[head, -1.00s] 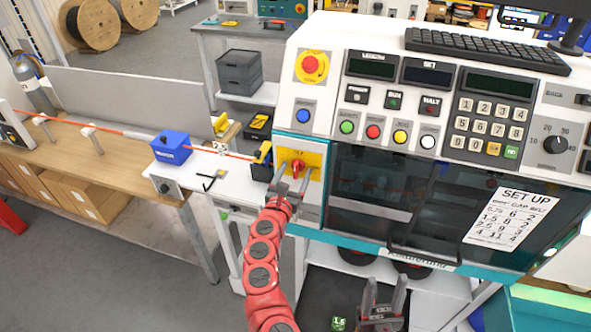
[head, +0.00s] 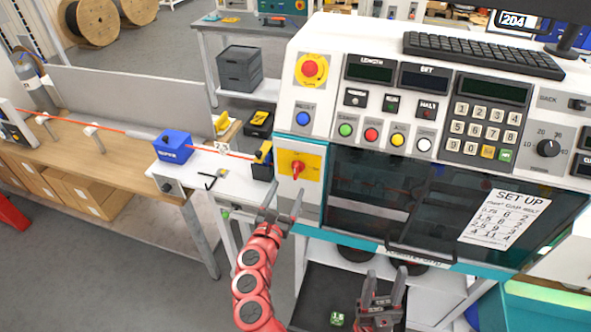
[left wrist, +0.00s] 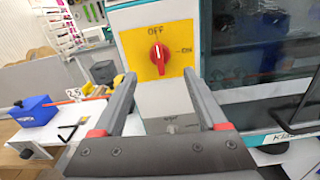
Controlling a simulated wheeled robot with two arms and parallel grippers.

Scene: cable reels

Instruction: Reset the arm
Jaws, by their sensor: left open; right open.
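My left gripper (head: 282,208) is open and empty, in front of the cable machine and just below its yellow switch plate (head: 312,164). The red rotary knob (head: 297,169) on that plate is clear of the fingers. In the left wrist view the knob (left wrist: 159,56) stands upright, near the OFF label, with ON printed to its right. The two fingers (left wrist: 160,107) frame the plate from below, apart from it. My right gripper (head: 384,290) is open and empty, low in front of the machine's lower shelf.
The machine front carries a red emergency button (head: 309,68), a keypad (head: 483,127) and a dark window (head: 400,195). To the left are a blue block (head: 172,146) and a wooden bench (head: 120,168). Open floor lies left of my left arm.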

